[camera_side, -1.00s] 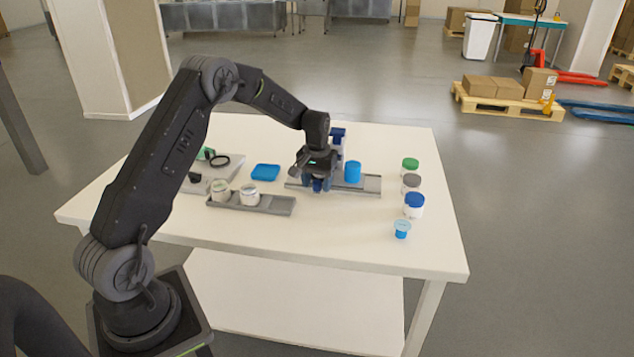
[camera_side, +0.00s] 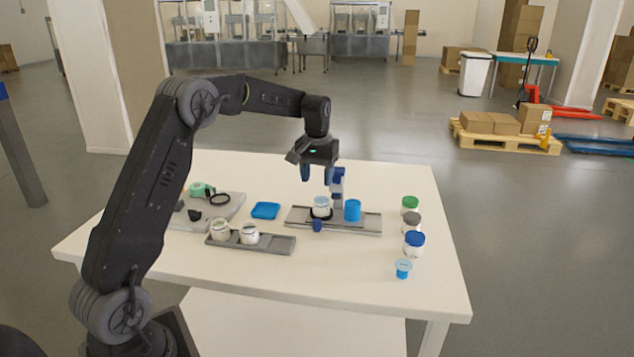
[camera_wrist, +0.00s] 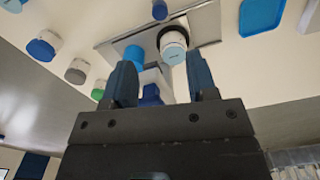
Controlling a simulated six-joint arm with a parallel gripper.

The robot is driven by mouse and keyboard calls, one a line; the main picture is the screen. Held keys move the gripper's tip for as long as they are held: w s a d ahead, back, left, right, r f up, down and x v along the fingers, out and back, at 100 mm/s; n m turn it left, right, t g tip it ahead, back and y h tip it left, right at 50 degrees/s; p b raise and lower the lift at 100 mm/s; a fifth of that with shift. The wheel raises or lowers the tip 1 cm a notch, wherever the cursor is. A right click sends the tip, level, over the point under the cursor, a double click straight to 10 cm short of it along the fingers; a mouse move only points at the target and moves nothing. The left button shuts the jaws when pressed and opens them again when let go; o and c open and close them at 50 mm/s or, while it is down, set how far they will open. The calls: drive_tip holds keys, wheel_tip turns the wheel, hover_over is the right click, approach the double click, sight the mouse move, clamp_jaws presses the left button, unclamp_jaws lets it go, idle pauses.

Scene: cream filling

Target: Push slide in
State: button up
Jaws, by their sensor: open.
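A grey flat filling station (camera_side: 364,224) stands mid-table. On it a white jar (camera_side: 321,205) sits upright in a black ring, the slide's holder, with a blue knob (camera_side: 317,225) at its front. A blue cylinder (camera_side: 352,210) and a blue-and-white upright part (camera_side: 338,188) stand beside and behind the jar. In the wrist view the jar (camera_wrist: 173,46), blue knob (camera_wrist: 159,10) and blue cylinder (camera_wrist: 134,56) show beyond my fingers. My gripper (camera_side: 320,175) is open and empty above the jar, apart from it; it also shows in the wrist view (camera_wrist: 160,65).
A grey tray (camera_side: 279,245) with two jars is in front. Several lidded jars and a small blue cup (camera_side: 403,268) line the right side. A blue square dish (camera_side: 265,210) and a grey tray with a tape roll (camera_side: 202,189) lie left. The front table strip is clear.

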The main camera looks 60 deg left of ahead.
sight(318, 221)
drive_tip(key=shift+s, duration=0.1)
drive_tip(key=s+d+t+y, duration=0.2)
drive_tip(key=s+d+t, duration=0.1)
drive_tip(key=s+t, duration=0.15)
drive_tip(key=shift+g+y, duration=0.3)
drive_tip(key=shift+g, duration=0.05)
drive_tip(key=x, duration=1.4)
drive_tip(key=shift+s+d+f, duration=0.1)
drive_tip(key=shift+d+f, duration=0.1)
drive_tip(key=shift+f, duration=0.05)
drive_tip(key=shift+c, duration=0.4)
clamp_jaws()
